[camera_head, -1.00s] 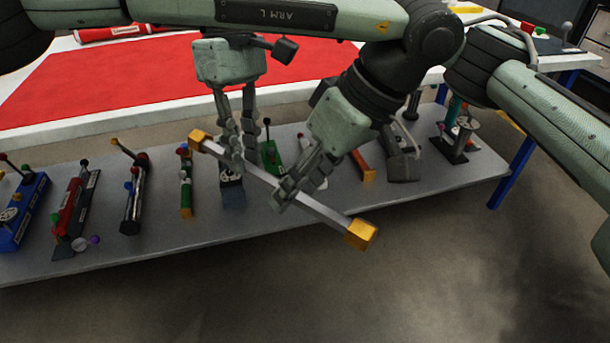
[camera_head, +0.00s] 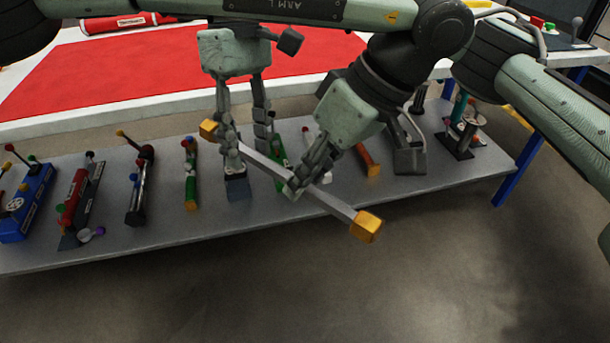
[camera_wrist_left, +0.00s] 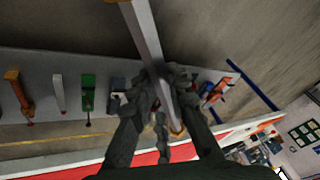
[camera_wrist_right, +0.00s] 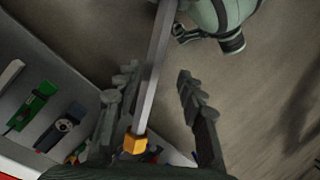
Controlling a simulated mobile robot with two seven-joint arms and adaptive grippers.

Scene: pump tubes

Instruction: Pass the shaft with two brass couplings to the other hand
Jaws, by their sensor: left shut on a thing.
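The shaft (camera_head: 333,204) is a straight grey bar with a brass coupling (camera_head: 366,226) at its lower right end and another brass coupling (camera_head: 208,130) at its upper left end. My left gripper (camera_head: 306,184) is shut on the shaft near its middle and holds it tilted above the shelf. My right gripper (camera_head: 248,156) is open, its fingers apart near the upper left part of the shaft. In the right wrist view the shaft (camera_wrist_right: 157,75) passes between the open fingers, nearer the left one, with a brass coupling (camera_wrist_right: 135,144) toward the palm.
A grey shelf (camera_head: 110,240) below holds several coloured parts, among them a blue block (camera_head: 28,203), a red part (camera_head: 74,205) and a green part (camera_head: 190,175). A table with a red mat (camera_head: 150,75) stands behind. Open floor lies in front.

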